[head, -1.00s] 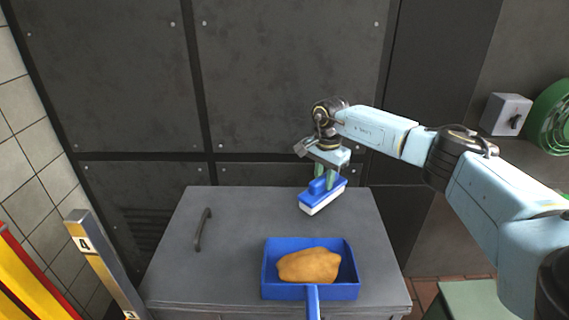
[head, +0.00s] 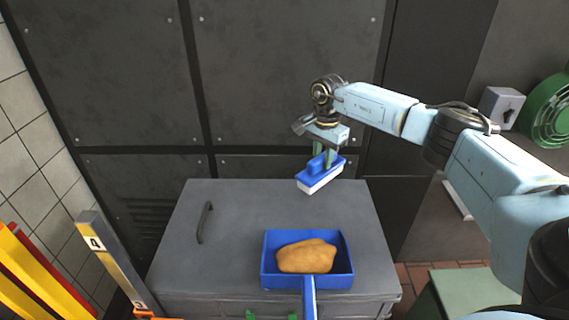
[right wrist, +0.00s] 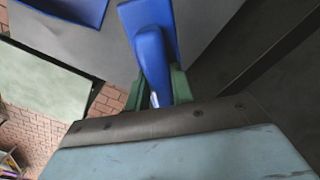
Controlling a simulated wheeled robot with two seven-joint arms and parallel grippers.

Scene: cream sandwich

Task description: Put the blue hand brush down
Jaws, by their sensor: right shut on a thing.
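The blue hand brush (head: 321,173) has a blue body and a pale lower side. It is held in the air over the far edge of the grey cabinet top (head: 260,208), its long side slanting up to the right. My right gripper (head: 325,155) is shut on its handle from above. In the right wrist view the blue brush (right wrist: 152,50) lies between the green fingers (right wrist: 158,92). My left gripper does not show.
A blue dustpan (head: 264,266) with a tan lump (head: 306,256) in it sits at the cabinet's front. A dark handle (head: 205,222) is at the top's left. The cabinet top between handle and dustpan is clear. A dark panelled wall (head: 110,80) stands behind.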

